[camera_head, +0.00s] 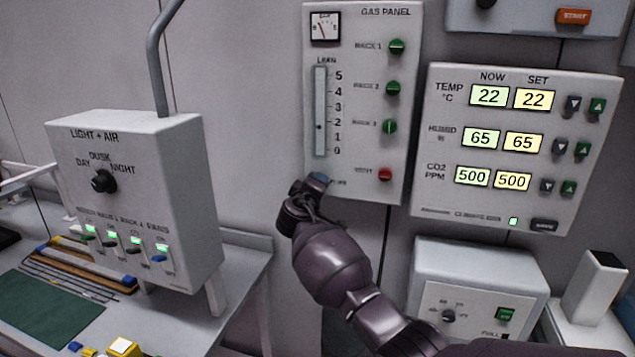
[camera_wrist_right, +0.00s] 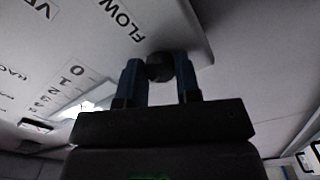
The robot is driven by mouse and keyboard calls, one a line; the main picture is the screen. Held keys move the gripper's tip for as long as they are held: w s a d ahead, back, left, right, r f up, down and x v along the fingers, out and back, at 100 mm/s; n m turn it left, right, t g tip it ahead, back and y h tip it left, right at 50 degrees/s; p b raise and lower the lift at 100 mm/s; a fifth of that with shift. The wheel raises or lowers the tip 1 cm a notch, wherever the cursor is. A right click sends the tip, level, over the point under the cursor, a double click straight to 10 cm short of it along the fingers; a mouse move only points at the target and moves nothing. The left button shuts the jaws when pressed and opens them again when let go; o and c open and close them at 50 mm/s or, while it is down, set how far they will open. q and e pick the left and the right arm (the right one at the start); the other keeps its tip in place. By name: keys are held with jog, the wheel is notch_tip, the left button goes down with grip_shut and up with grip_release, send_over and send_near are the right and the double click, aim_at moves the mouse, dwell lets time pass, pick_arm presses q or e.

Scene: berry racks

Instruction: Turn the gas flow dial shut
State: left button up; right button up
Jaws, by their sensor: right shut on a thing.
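The gas panel (camera_head: 350,170) is a pale box on the wall with a pressure gauge and a flow tube (camera_head: 319,110) marked 0 to 5. A small dark float sits in the tube between 1 and 2. In the right wrist view the flow dial (camera_wrist_right: 159,66) is a dark round knob beside the word FLOW. My right gripper (camera_wrist_right: 160,76) is shut on the dial, a blue finger on each side. In the head view my right gripper (camera_head: 312,184) is at the panel's lower left corner and hides the dial. My left gripper is not in view.
The panel also has several green rack knobs (camera_head: 390,88) and a red knob (camera_head: 385,174) right of the gripper. A climate panel (camera_head: 420,195) is to the right, with a white box (camera_head: 425,262) below it. A light and air box (camera_head: 60,145) stands left.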

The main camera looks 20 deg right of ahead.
pick_arm(q)
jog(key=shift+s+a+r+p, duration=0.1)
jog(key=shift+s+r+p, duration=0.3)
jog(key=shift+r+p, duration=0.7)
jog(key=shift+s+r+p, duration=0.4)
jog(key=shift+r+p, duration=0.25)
jog(key=shift+p, duration=0.85)
pick_arm(e)
jog(key=shift+n, duration=11.3)
jog(key=o, duration=0.9)
jog(key=shift+r, duration=0.1)
jog(key=shift+s+a, duration=0.1)
jog(key=shift+a, duration=0.05)
pick_arm(q)
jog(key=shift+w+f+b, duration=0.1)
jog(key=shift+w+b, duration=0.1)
jog(key=shift+b, duration=0.3)
pick_arm(e)
jog(key=shift+v, duration=5.3)
